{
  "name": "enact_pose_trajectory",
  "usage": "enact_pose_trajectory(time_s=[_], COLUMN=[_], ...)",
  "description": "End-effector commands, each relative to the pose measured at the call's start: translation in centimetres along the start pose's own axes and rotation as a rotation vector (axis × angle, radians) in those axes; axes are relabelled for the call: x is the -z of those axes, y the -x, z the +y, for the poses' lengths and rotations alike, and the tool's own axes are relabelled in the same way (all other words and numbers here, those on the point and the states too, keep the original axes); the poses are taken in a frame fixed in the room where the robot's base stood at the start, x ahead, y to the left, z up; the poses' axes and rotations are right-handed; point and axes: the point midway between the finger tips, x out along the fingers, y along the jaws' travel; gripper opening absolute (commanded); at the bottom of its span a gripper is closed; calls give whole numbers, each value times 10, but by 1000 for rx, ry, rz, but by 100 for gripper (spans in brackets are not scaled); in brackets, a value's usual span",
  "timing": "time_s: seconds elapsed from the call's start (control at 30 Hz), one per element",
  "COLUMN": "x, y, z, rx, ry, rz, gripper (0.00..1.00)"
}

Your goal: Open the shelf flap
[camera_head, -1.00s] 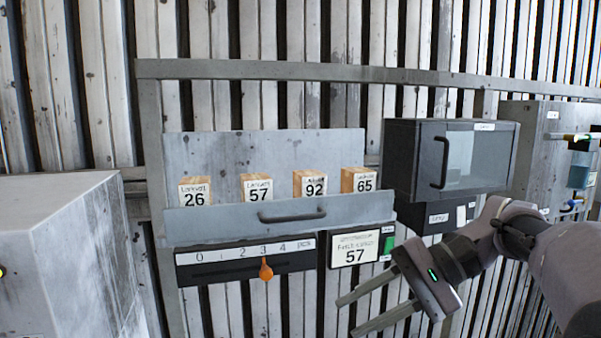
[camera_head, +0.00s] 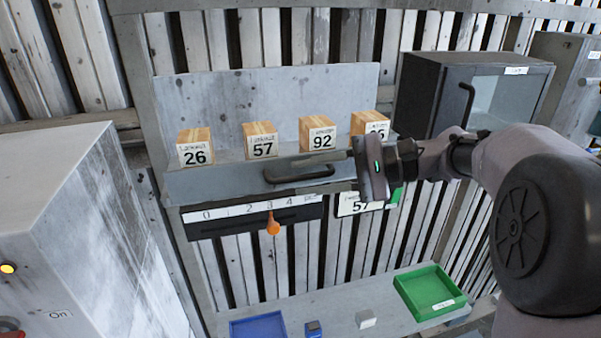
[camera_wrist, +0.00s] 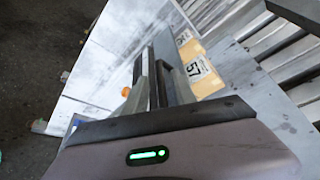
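The shelf flap (camera_head: 215,184) is a long grey front panel along the shelf's lower edge, with a dark bar handle (camera_head: 298,175) at its middle. The flap stands up in front of several wooden blocks. My gripper (camera_head: 310,167) reaches in from the right, its fingers lying along the flap at the handle. In the wrist view my fingers (camera_wrist: 160,75) lie close together near the handle and flap. Whether they are closed around the handle or only beside it cannot be told.
Wooden blocks 26 (camera_head: 195,148), 57 (camera_head: 261,140) and 92 (camera_head: 318,134) stand behind the flap; another is partly hidden by my gripper. A scale with an orange pointer (camera_head: 273,226) hangs below. A dark glass-fronted cabinet (camera_head: 425,92) stands right. A green tray (camera_head: 430,290) lies lower down.

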Motion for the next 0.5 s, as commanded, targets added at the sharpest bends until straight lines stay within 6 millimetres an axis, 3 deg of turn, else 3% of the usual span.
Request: enact_pose_trajectory(time_s=[0.17, 0.43, 0.5], x=[0, 0, 0], y=[-16, -19, -19], z=[0, 0, 0], rx=[-2, 0, 0], ry=[0, 0, 0], rz=[0, 0, 0], gripper=[33, 33, 23])
